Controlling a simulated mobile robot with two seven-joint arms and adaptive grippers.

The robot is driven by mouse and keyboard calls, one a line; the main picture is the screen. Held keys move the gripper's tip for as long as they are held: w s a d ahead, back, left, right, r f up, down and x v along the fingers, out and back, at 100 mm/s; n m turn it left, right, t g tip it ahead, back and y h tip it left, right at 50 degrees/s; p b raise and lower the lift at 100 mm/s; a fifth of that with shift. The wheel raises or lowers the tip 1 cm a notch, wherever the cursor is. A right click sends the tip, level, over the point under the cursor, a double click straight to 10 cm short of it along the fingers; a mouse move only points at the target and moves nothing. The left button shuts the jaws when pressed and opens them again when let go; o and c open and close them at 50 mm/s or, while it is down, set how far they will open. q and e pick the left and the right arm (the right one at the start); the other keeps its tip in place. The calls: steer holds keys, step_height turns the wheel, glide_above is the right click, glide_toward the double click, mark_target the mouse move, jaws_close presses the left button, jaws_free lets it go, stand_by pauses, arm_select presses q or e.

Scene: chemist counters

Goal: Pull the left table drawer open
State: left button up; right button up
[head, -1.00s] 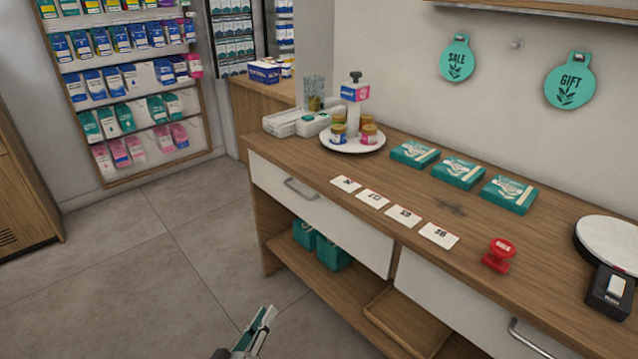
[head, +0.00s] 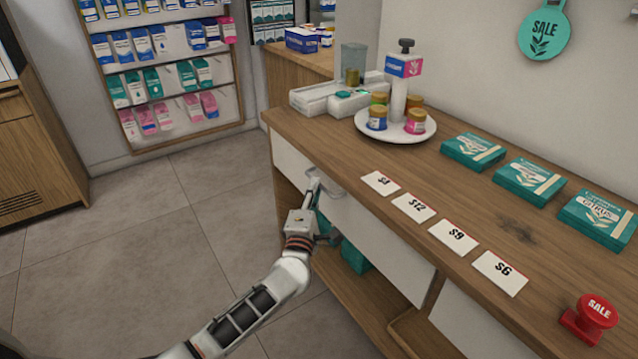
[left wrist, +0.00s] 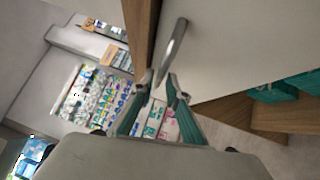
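The left drawer has a white front (head: 382,240) under the wooden tabletop and looks closed. Its grey bar handle (head: 334,190) is partly hidden by my left gripper (head: 316,188) in the head view. In the left wrist view, the handle (left wrist: 174,48) rises just ahead of my left gripper (left wrist: 158,82). The two teal-sided fingers stand apart, with the handle's near end around the gap between their tips. I cannot tell whether they touch it. My right gripper is in neither view.
The table (head: 460,215) carries price cards (head: 413,206), teal boxes (head: 528,181), a round white tray (head: 420,134) with jars and a red stamp (head: 590,318). Teal packages sit on the shelf below. Floor (head: 150,240) left of the table is clear.

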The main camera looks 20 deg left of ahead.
arm_select(q)
steer(key=w, duration=0.3)
steer(key=shift+a+r, duration=0.15)
steer(key=shift+a, duration=0.05)
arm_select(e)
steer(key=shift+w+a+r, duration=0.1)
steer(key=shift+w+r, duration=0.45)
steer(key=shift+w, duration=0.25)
arm_select(q)
jaws_close()
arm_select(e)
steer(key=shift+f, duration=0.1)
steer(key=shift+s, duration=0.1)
